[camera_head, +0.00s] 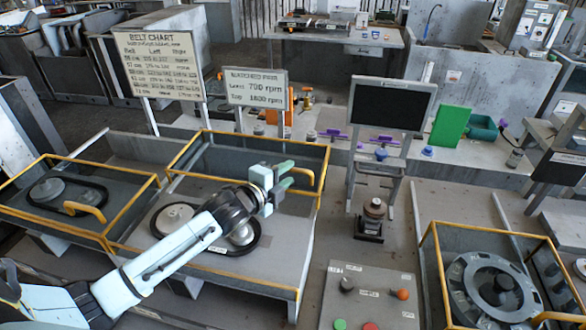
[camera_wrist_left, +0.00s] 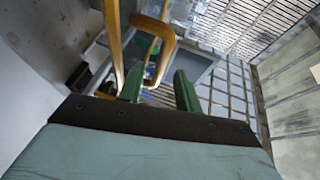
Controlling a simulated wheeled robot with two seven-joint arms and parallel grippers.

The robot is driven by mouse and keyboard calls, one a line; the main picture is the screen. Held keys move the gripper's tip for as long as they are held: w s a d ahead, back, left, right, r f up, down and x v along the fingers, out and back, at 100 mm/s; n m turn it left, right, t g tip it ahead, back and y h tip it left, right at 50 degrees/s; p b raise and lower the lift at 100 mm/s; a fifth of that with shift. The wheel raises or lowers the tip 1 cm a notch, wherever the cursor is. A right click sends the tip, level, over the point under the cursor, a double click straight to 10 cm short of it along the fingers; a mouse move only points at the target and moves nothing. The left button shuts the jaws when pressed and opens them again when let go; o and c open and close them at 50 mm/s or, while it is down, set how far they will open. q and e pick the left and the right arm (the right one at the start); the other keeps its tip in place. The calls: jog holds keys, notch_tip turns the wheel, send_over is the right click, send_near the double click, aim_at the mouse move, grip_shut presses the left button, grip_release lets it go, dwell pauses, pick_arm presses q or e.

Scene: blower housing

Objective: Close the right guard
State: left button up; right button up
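The right guard (camera_head: 228,158) is a yellow-edged frame that appears raised at the back of the middle bench, above a black belt and pulleys. Its yellow handle (camera_head: 309,178) is at its right side. My left gripper (camera_head: 282,178) is beside the handle, its green fingers apart and pointing right. In the left wrist view the green fingers (camera_wrist_left: 158,88) are spread, and the yellow handle (camera_wrist_left: 153,28) shows ahead of them. I cannot tell whether they touch it; nothing shows held. My arm hides part of the belt. My right gripper is not in view.
The left guard (camera_head: 151,194) lies low over another belt. A black screen (camera_head: 391,104) stands right of my gripper, with a button panel (camera_head: 372,296) in front. A yellow-edged blower housing (camera_head: 437,270) is at right. Two signs, including the belt chart (camera_head: 160,66), stand behind.

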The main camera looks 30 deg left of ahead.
aim_at(292, 171)
pick_arm(q)
jog(key=shift+x, duration=1.75)
grip_shut()
